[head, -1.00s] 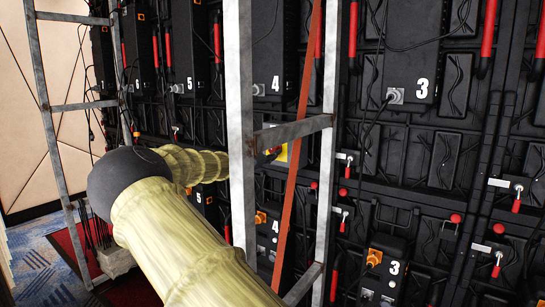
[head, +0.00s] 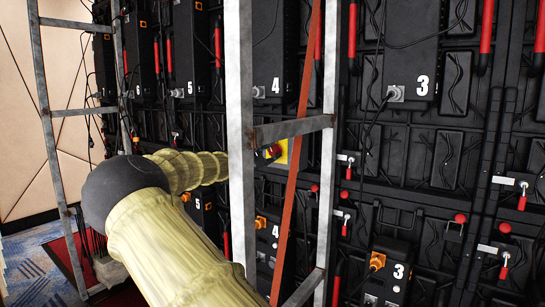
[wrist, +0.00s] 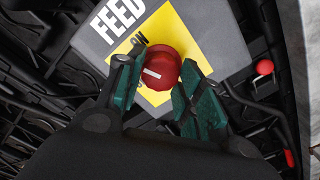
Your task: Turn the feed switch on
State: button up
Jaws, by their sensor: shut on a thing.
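The feed switch is a round red knob (wrist: 160,68) with a white line across its face. It sits on a yellow plate (wrist: 172,28) on a grey box (wrist: 215,22) lettered "FEED". A smaller word on the plate is partly hidden by a finger. My gripper (wrist: 157,88) has its green-padded fingers on either side of the knob and is shut on it. In the head view the red knob (head: 274,151) and yellow plate (head: 283,152) show between the ladder-like frame's uprights.
A grey metal frame (head: 238,120) with a rung (head: 292,130) stands close in front of the switch, with an orange-red diagonal bar (head: 297,150). My sleeved arm reaches behind it from the left. Black wall panels carry cables, numbered boxes (head: 410,55) and red handles (head: 489,35).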

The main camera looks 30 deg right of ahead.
jog(key=shift+w+a+r+m+b, duration=0.1)
jog(key=shift+a+m+b, duration=0.05)
jog(key=shift+m+b, duration=1.05)
jog(key=shift+w+a+r+m+b, duration=0.15)
jog(key=shift+m+b, duration=0.65)
jog(key=shift+b, duration=0.65)
dwell(2.9)
